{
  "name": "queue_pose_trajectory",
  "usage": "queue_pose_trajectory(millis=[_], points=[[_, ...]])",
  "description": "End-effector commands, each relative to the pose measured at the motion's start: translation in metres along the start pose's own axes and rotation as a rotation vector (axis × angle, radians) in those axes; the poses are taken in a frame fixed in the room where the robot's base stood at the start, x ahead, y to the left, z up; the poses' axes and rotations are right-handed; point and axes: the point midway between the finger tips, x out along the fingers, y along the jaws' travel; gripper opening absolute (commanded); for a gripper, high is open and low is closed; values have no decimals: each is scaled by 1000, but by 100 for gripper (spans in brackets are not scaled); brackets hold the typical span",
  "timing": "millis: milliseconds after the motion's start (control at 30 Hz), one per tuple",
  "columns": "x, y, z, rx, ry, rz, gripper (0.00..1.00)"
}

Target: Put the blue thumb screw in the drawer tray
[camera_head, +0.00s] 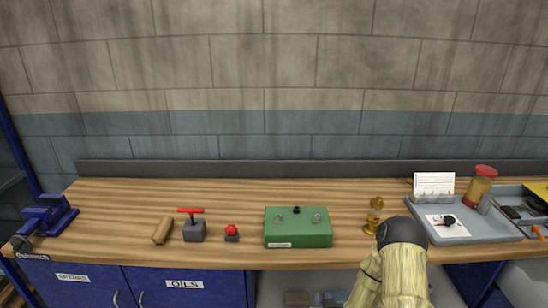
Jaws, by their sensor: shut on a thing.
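My arm in its yellowish sleeve comes up from the bottom edge, right of centre, and ends in a dark rounded wrist. My gripper (402,231) is at that end, over the bench's front edge, left of a grey tray. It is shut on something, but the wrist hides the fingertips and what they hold. I see no blue thumb screw on the bench top. The grey tray (484,238) holds a white sheet with a small dark round piece on it. A second grey tray (509,190) at the far right holds dark items. I cannot tell which is the drawer tray.
A green box (298,234) with knobs stands mid-bench. Brass fittings (374,216) stand just left of my wrist. A red-lidded jar (480,186) and white card (434,184) stand by the trays. Leftward are red-handled pieces (194,228) and a blue vise (46,216). Bare wood lies behind.

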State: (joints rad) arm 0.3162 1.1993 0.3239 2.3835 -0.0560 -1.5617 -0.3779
Motion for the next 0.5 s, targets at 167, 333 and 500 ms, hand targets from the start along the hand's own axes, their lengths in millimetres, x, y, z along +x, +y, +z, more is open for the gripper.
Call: queue_pose_trajectory(millis=[167,333,500], points=[[0,0,-1,0,0,-1,0],[-8,0,-12,0,0,-1,0],[-25,1,-31,0,-2,-1,0]])
